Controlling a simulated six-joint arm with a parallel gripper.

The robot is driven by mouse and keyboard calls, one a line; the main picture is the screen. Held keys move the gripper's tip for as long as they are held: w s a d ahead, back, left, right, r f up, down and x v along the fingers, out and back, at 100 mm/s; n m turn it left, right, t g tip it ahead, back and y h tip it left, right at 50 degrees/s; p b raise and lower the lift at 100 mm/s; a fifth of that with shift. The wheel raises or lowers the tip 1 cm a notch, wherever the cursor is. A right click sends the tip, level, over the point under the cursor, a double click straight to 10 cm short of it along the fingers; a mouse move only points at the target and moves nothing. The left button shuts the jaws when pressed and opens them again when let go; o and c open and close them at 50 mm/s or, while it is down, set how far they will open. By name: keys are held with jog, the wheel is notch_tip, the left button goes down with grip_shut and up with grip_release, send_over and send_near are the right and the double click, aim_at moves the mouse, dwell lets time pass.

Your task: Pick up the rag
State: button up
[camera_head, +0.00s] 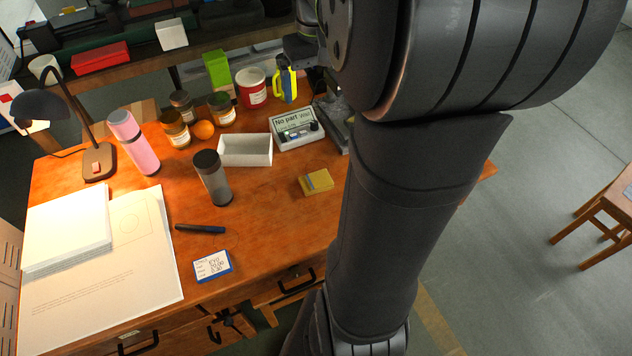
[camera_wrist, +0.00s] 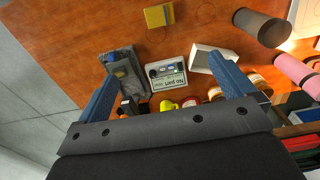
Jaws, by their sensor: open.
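I see no cloth that is plainly a rag. A small flat yellow block (camera_head: 316,182) with a darker band lies on the desk just left of my arm; whether it is a folded rag I cannot tell. It also shows at the top of the wrist view (camera_wrist: 159,15), beyond my fingertips. My gripper (camera_wrist: 162,65) is open, its two blue fingers wide apart, with nothing between them. It hangs over the back part of the desk. In the head view my arm hides most of the gripper and part of the desk.
Near my gripper stand a grey metal device (camera_wrist: 125,72), a display reading "No part" (camera_head: 297,127) and a white open box (camera_head: 246,150). A grey tumbler (camera_head: 212,178), pink bottle (camera_head: 134,142), jars (camera_head: 175,129) and lamp (camera_head: 98,160) stand farther left. Desk around the yellow block is clear.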

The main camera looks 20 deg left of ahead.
jog(key=c, duration=0.3)
jog(key=m, duration=0.8)
send_over(316, 179)
notch_tip(316, 179, down, 7)
jog(key=f+m, duration=0.3)
jog(key=f, duration=0.3)
jog(key=f+m, duration=0.4)
jog(key=f, duration=0.3)
jog(key=f+m, duration=0.3)
jog(key=f, duration=0.3)
jog(key=shift+s+a+f+m, duration=0.1)
jog(key=shift+s+f+m, duration=0.05)
jog(key=shift+s+m, duration=0.2)
jog(key=shift+w+f, duration=0.15)
jog(key=shift+f, duration=1.2)
jog(key=shift+w+f, duration=0.15)
jog(key=shift+f, duration=1.2)
